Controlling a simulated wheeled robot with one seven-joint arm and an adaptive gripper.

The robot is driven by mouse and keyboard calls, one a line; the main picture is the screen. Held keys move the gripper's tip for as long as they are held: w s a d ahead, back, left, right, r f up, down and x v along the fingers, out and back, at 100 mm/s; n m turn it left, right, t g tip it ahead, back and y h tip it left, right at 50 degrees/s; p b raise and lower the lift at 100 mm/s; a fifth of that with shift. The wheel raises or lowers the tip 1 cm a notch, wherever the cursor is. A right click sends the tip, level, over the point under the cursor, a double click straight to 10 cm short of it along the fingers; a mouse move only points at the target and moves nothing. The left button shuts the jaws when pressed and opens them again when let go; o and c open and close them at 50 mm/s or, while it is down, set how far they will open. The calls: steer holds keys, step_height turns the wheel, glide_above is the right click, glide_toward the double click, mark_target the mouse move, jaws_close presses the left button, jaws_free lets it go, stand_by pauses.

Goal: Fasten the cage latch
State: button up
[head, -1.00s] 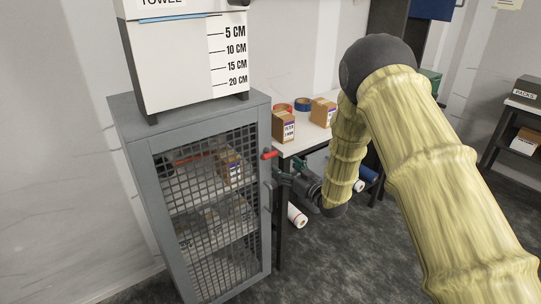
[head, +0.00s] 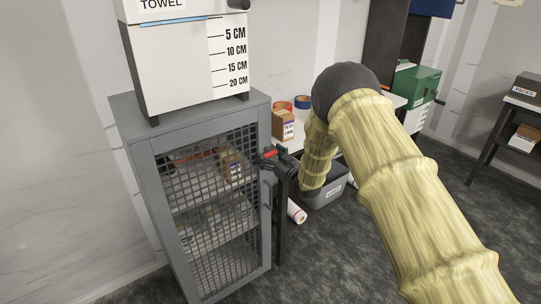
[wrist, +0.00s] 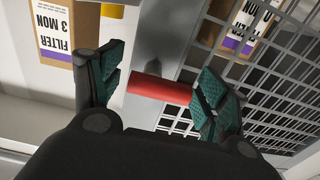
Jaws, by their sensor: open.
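The grey mesh-door cage (head: 262,200) stands at the left of the head view, its door shut against the frame as far as I can see. Its latch is a red handle (head: 270,153) at the upper right edge of the door. In the wrist view the red latch handle (wrist: 160,88) lies roughly crosswise between my fingers. My gripper (wrist: 160,92) is open, one teal-padded finger on each side of the handle, with no clear grip on it. In the head view my gripper (head: 279,163) is beside the latch, partly hidden by my arm.
A white towel dispenser (head: 175,65) stands on the cage. Behind it, a bench holds a filter box (head: 283,125) and tape rolls. A grey bin (head: 325,190) and a white roll (head: 297,212) are below. A green case (head: 415,86) is farther back.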

steer(key=shift+c, duration=0.4)
steer(key=c, duration=1)
steer(key=shift+o, duration=0.2)
steer(key=shift+d+m+b, duration=0.1)
steer(key=shift+m+b, duration=0.2)
steer(key=shift+m, duration=0.1)
steer(key=m+b, duration=0.1)
steer(key=m, duration=0.2)
steer(key=shift+r+b, duration=0.1)
steer(key=shift+b, duration=0.2)
steer(key=m+b, duration=0.3)
steer(key=m, duration=0.2)
steer(key=shift+r, duration=0.2)
steer(key=m+b, duration=0.1)
steer(key=m, duration=0.2)
steer(key=m+b, duration=0.2)
steer(key=shift+w+d+r+m, duration=0.15)
steer(key=shift+m, duration=0.25)
steer(key=shift+d+r+m+b, duration=0.1)
steer(key=shift+r+m+b, duration=0.1)
steer(key=shift+m+b, duration=1.15)
steer(key=shift+m, duration=0.45)
